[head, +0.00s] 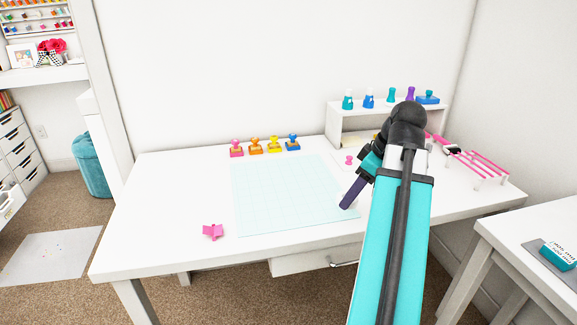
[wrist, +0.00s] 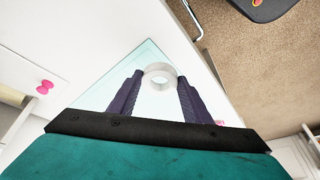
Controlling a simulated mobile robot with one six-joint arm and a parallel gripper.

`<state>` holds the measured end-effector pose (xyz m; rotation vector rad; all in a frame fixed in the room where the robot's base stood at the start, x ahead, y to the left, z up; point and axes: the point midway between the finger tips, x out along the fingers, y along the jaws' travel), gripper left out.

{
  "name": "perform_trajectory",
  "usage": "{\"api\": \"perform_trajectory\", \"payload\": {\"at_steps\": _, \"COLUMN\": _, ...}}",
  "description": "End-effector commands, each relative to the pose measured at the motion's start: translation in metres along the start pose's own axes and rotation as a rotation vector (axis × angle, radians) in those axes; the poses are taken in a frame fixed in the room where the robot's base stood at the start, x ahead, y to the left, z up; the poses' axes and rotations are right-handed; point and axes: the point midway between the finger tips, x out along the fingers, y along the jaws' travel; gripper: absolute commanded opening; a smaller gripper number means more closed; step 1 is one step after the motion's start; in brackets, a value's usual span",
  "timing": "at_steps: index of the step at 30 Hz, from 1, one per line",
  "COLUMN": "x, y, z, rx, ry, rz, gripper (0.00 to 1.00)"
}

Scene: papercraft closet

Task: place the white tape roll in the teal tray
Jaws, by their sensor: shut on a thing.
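My gripper (head: 346,204) reaches over the right side of the pale teal mat on the white desk in the head view. In the wrist view my gripper (wrist: 160,76) has its two dark purple fingers shut on the white tape roll (wrist: 158,67), one on each side. The roll is a small white ring with its hole facing the camera. In the head view I cannot make it out.
The pale mat (head: 280,200) lies mid-desk, largely bare. Several stamps (head: 265,145) stand behind it, and a pink clip-like object (head: 213,231) lies front left. A white shelf (head: 350,115) with bottles is at the back right. A pink rack (head: 475,160) stands right.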

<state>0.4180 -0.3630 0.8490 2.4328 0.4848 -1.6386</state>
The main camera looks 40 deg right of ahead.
Motion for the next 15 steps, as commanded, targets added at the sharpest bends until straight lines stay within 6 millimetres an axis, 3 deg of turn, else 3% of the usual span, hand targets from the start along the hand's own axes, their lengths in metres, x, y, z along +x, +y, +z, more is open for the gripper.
{"api": "perform_trajectory", "payload": {"at_steps": 8, "x": 0.003, "y": -0.001, "z": -0.006, "rx": 0.005, "ry": 0.000, "rz": 0.002, "gripper": 0.20}}
{"api": "perform_trajectory", "payload": {"at_steps": 15, "x": 0.018, "y": -0.008, "z": -0.033, "rx": 0.027, "ry": 0.001, "rz": 0.011, "gripper": 0.20}}
